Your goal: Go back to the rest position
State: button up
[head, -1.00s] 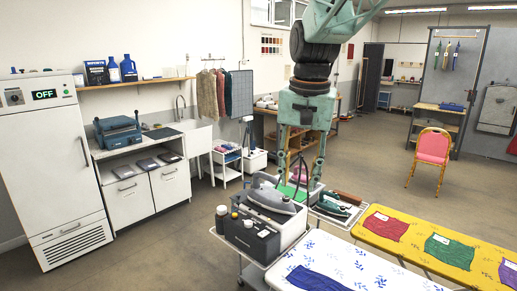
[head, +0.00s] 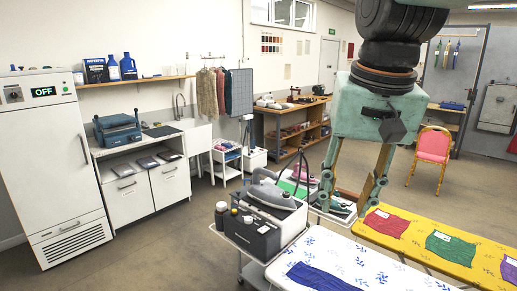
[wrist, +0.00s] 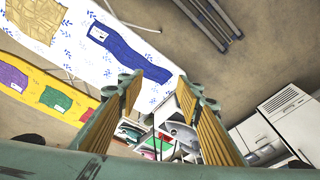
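My gripper (head: 358,207) hangs in the right half of the head view, pointing down, with its two fingers spread apart. In the head view it overlaps the near end of the yellow ironing board. In the wrist view my gripper (wrist: 166,100) shows two ribbed tan pads wide apart with nothing held between them. The steam iron (head: 268,190) rests on the dark steam station on the trolley, left of my gripper in the head view.
A white ironing board (head: 345,255) with a blue cloth (head: 318,280) stands in front. The yellow ironing board (head: 405,235) carries red, green and purple cloths. A white cabinet (head: 55,160) reading OFF stands at left. Open floor (head: 150,250) lies between cabinet and trolley.

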jog(key=s+d+f+n+b, duration=0.1)
jog(key=s+d+f, duration=0.1)
jog(key=s, duration=0.8)
jog(key=s+d+f+n+t+b, duration=0.1)
jog(key=s+f, duration=0.4)
jog(key=s, duration=0.5)
jog(key=shift+s+d, duration=0.35)
jog(key=shift+d, duration=0.2)
